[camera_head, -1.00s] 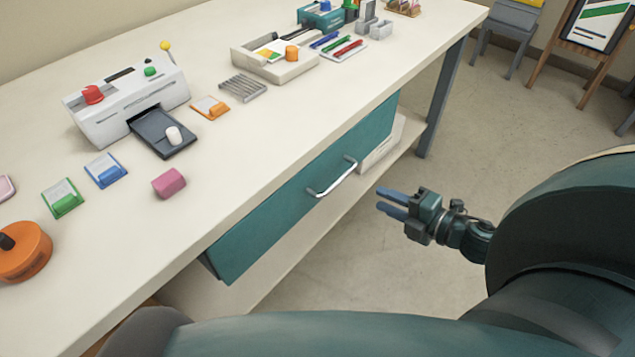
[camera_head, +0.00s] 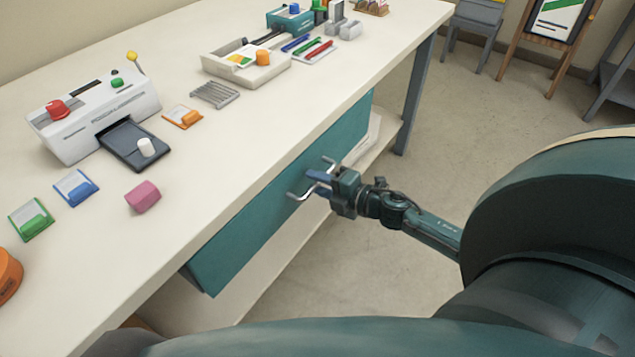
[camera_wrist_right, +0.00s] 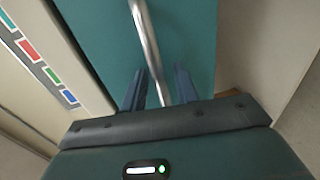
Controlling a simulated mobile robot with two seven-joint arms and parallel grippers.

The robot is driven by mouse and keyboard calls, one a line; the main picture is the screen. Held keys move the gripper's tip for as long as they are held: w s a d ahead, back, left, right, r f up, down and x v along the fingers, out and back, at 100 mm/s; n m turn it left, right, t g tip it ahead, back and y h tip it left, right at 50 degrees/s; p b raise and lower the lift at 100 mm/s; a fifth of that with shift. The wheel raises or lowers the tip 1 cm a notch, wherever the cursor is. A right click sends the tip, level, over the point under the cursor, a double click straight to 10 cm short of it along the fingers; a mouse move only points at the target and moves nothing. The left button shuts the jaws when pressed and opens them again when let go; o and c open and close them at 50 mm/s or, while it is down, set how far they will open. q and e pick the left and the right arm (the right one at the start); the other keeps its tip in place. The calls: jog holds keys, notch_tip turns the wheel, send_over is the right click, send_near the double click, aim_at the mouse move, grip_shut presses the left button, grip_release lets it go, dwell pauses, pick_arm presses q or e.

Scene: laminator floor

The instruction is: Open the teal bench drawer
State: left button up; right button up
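The teal bench drawer (camera_head: 238,238) sits under the white bench top, its front looking flush below the edge. Its silver bar handle (camera_head: 297,196) is partly covered by my right gripper (camera_head: 318,180). In the right wrist view the handle (camera_wrist_right: 146,40) runs down between the two blue fingers of my right gripper (camera_wrist_right: 160,88), against the teal drawer front (camera_wrist_right: 95,35). The fingers stand apart with gaps beside the bar, so the gripper looks open around it. My left gripper is out of view.
The bench top (camera_head: 230,140) holds a white laminator (camera_head: 85,125), a pink block (camera_head: 143,196), a shallow tray (camera_head: 270,72) and several small cards. A grey bench leg (camera_head: 413,95) stands right of the drawer. The floor (camera_head: 490,130) in front is clear.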

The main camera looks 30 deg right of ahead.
jog(key=shift+w+a, duration=0.1)
jog(key=shift+w, duration=0.05)
grip_shut()
dwell(0.5)
